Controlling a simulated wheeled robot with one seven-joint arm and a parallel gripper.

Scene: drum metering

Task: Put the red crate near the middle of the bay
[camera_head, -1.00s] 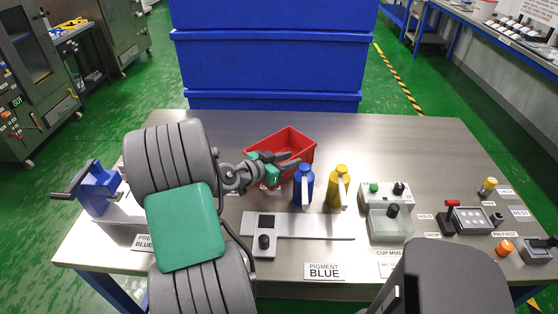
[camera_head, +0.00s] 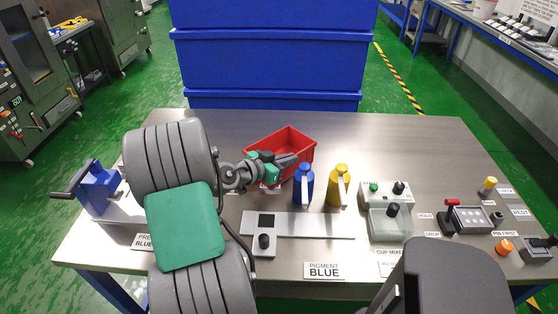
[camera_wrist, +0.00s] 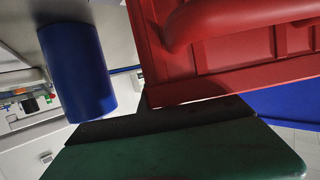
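The red crate (camera_head: 303,151) stands on the steel table, behind the blue and yellow bottles. In the wrist view its red wall and a rounded bar (camera_wrist: 235,18) fill the upper right, very close to the fingers. My gripper (camera_head: 290,160) reaches across the crate's near side, its fingers drawn close together. It appears shut on the crate, though the exact contact is hidden by the fingers and the green gripper part (camera_wrist: 190,150). The crate sits level. No marked bay can be made out.
A blue bottle (camera_head: 304,184) stands close to the crate's near right corner, with a yellow bottle (camera_head: 339,186) beside it. A grey mixer (camera_head: 389,222) is further right, a blue crank device (camera_head: 97,187) far left. The table's back right is clear.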

